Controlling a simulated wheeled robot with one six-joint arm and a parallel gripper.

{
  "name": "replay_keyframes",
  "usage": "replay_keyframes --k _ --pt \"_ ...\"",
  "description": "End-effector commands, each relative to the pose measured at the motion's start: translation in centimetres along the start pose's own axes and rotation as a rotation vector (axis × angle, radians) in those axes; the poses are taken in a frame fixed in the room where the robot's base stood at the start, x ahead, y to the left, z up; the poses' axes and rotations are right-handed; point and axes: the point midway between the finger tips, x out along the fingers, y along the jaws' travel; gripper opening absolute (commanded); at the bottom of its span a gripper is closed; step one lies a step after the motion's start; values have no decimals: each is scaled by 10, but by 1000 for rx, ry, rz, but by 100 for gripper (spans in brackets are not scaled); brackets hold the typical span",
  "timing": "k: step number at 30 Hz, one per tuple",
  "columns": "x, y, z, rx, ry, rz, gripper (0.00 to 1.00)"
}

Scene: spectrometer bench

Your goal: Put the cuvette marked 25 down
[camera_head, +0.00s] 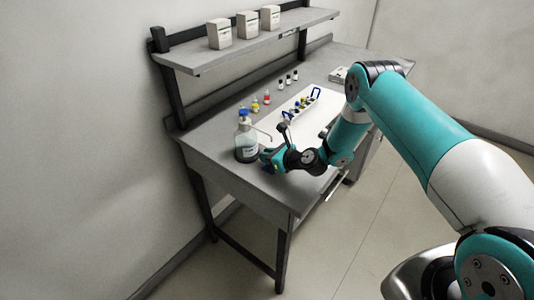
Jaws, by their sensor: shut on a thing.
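My gripper (266,162) is over the near left part of the grey bench (223,150), just right of a wash bottle. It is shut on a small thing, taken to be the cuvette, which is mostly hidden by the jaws. The marking 25 cannot be read from here. A white tray (318,103) with blue handles stands behind my gripper and holds several small items with coloured caps. I cannot tell whether the held thing touches the bench.
The wash bottle (246,142) with a blue top stands close beside my gripper. Small vials with red (267,97), yellow (255,105) and black caps (288,80) stand along the back. A shelf (250,50) with white boxes (220,34) overhangs the rear. The bench's front left corner is clear.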

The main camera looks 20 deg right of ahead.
Motion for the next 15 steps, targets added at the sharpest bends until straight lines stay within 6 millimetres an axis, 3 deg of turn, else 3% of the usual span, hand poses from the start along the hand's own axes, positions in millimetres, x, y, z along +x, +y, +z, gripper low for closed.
replay_keyframes --k 7,8,10,11,15 --pt "1 0 -3 -1 0 -1 3" --pt "1 0 -2 -1 0 -1 21" --pt "0 0 -2 -1 0 -1 37" --pt "0 0 -2 -1 0 -1 41" --pt "0 0 -1 -1 0 -1 41"
